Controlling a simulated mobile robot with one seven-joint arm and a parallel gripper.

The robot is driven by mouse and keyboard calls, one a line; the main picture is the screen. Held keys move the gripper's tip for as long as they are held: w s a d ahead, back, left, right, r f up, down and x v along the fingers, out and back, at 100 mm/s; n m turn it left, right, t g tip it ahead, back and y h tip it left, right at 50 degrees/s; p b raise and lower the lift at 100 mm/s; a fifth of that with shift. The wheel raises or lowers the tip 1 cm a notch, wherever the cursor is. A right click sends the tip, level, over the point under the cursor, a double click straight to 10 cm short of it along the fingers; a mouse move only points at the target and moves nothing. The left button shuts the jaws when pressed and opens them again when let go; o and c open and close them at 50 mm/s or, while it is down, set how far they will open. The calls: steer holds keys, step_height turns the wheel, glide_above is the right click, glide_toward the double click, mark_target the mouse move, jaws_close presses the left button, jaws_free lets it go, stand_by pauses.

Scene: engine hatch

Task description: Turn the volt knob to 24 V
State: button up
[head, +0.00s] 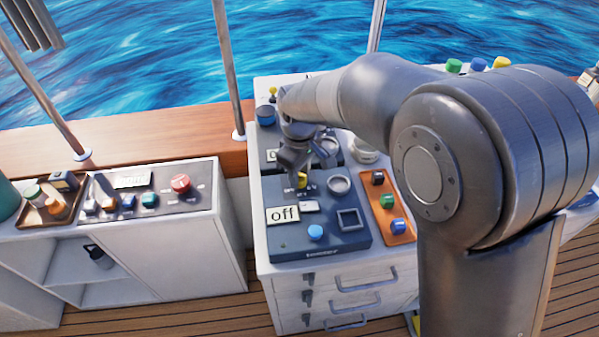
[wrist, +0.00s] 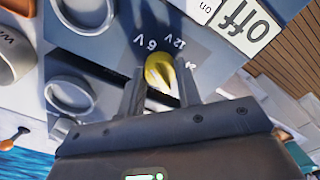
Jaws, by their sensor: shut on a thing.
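The volt knob (head: 302,181) is a small yellow knob on the dark blue panel (head: 285,246) in the head view. In the wrist view the yellow knob (wrist: 158,71) sits between my two fingers, beside the printed marks 6 V and 12 V; a further mark to the right is partly hidden by a finger. I cannot tell which mark the knob points to. My gripper (head: 297,172) comes down on it from above and is shut on it; the fingers also show in the wrist view (wrist: 160,88).
On the same panel are a round ring (head: 339,184), a square socket (head: 347,219) and a light blue button (head: 315,232). An orange tray (head: 401,239) with black, green and blue pieces stands to the right. Another console (head: 160,205) stands to the left, across a gap.

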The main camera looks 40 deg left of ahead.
steer(key=shift+c, duration=1.3)
